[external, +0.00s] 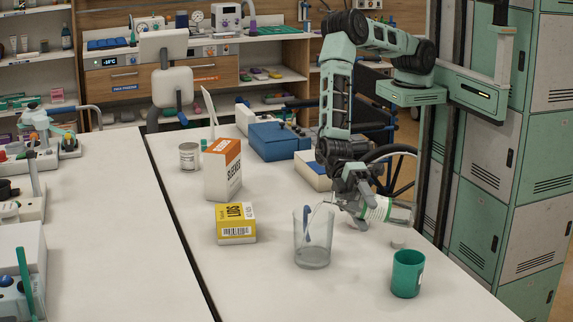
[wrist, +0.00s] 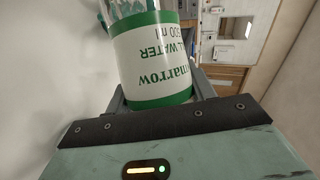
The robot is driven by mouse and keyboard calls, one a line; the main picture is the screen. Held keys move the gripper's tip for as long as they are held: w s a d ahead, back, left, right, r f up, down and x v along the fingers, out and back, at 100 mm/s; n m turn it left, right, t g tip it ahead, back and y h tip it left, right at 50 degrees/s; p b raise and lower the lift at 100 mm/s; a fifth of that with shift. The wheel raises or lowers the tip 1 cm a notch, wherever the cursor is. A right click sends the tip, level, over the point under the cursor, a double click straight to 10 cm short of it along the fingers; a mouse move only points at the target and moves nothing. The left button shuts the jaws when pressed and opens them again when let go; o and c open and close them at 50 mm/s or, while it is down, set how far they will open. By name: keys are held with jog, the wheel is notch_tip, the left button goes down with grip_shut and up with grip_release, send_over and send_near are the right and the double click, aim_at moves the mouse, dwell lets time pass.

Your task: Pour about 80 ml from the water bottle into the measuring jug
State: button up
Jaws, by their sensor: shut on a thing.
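The clear measuring jug (external: 313,252) stands upright on the table in the external view. My gripper (external: 372,203) is shut on the water bottle (external: 377,209), which is tipped nearly level above the table, right of the jug. Its clear neck end points left, at the jug's rim. A blue streak (external: 307,224) shows at the jug; I cannot tell whether it is flowing water. The liquid level in the jug is unclear. In the wrist view, the bottle's white and green label (wrist: 158,62) fills the space between the fingers, its print upside down.
A green cup (external: 407,274) stands right of the jug, near the table's right edge. A small white cap (external: 398,243) lies behind it. A yellow box (external: 236,224), an orange and white box (external: 222,170) and a can (external: 189,157) stand left and behind.

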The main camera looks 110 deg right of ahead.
jog(key=shift+s+a+f+n+b, duration=0.3)
jog(key=shift+s+f+n+b, duration=0.15)
jog(key=shift+f, duration=0.35)
jog(key=shift+d+r+h, duration=0.1)
jog(key=shift+r+h, duration=0.05)
jog(key=shift+h, duration=0.15)
jog(key=shift+w+f+n+t, duration=0.15)
jog(key=shift+f+n+t, duration=0.05)
jog(key=shift+n+t, duration=0.1)
jog(key=shift+f, duration=0.15)
dwell(0.7)
